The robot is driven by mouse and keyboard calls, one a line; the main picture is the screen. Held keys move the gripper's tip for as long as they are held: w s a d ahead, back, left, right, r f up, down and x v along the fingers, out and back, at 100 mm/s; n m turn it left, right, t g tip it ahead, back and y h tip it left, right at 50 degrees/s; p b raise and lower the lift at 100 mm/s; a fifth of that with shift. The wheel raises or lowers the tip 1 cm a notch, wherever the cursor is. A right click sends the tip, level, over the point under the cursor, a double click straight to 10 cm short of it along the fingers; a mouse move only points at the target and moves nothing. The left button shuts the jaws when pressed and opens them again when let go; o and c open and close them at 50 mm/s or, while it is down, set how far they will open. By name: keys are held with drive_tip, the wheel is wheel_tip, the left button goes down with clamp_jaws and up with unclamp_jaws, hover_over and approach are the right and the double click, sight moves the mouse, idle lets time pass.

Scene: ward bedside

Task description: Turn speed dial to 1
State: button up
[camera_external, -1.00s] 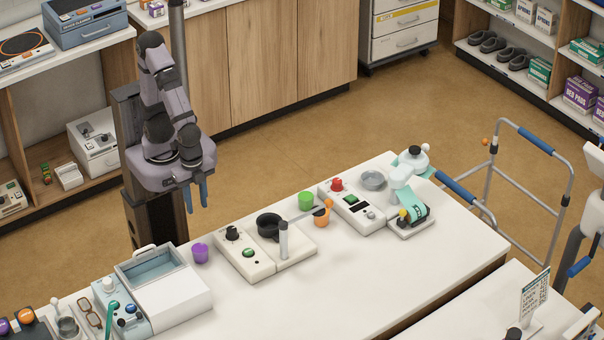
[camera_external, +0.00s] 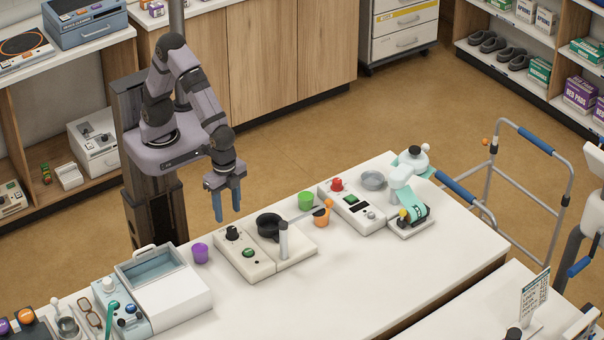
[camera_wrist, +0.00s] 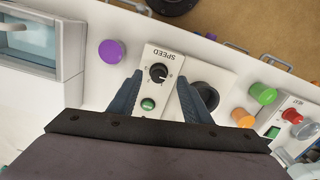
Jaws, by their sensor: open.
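The speed dial (camera_wrist: 158,72) is a black knob on a white device (camera_external: 243,262). The wrist view shows the word SPEED, upside down, beside it. In the external view the dial (camera_external: 232,233) is at the device's back left, with a green button (camera_external: 248,253) in front of it. My gripper (camera_external: 227,220) is open and empty, fingers pointing down, above and apart from the dial. In the wrist view its two fingers (camera_wrist: 160,95) appear on either side of the dial and green button. The dial's setting is too small to read.
A black bowl (camera_external: 268,225) and an upright grey post (camera_external: 283,240) stand right of the dial. A purple cup (camera_external: 200,253) is to its left. Green (camera_external: 306,200) and orange (camera_external: 321,217) cups stand farther right. A box with a blue interior (camera_external: 150,265) is at left.

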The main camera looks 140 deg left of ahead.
sight(231, 228)
drive_tip(key=shift+w+r+n+t, duration=0.3)
drive_tip(key=shift+w+r, duration=0.45)
drive_tip(key=shift+w, duration=0.2)
drive_tip(key=shift+s+n, duration=0.3)
drive_tip(key=shift+s, duration=0.05)
drive_tip(key=shift+f+p, duration=0.95)
drive_tip(key=shift+f, duration=2.75)
drive_tip(key=c, duration=1)
